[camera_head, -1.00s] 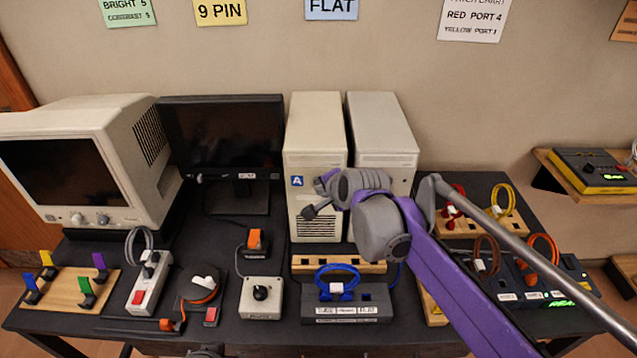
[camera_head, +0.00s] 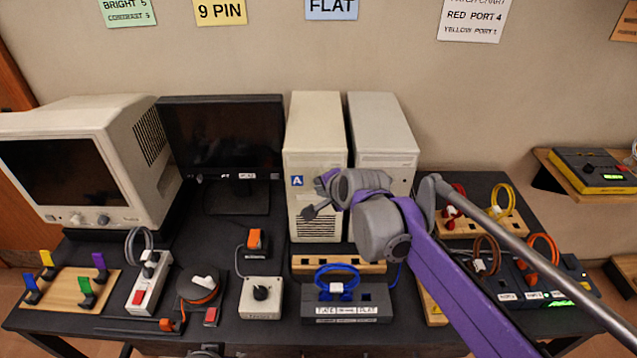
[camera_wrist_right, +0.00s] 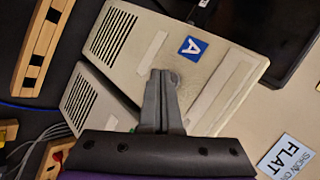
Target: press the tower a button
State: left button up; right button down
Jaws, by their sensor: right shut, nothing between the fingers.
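Tower A (camera_head: 315,135) is a beige computer case with a blue "A" label, upright on the black table beside a second beige tower (camera_head: 382,130). My right gripper (camera_head: 309,211) is in front of tower A's front face, below the label. In the right wrist view its shut, empty fingers (camera_wrist_right: 161,75) point at the front of tower A (camera_wrist_right: 215,75). A small round spot (camera_wrist_right: 174,79), possibly the button, shows right beside the fingertips, partly hidden by them. I cannot tell whether the fingertips touch the case. My left gripper is not clearly in view.
A dark flat monitor (camera_head: 222,140) and a beige CRT monitor (camera_head: 70,160) stand left of the towers. A box with a blue cable loop (camera_head: 346,303) and a dial box (camera_head: 261,297) lie in front. Cable ports (camera_head: 475,222) are at right.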

dwell(0.5)
jog(key=shift+w, duration=0.6)
dwell(0.3)
jog(key=shift+s, duration=0.65)
jog(key=s, duration=0.6)
jog(key=shift+p, duration=0.35)
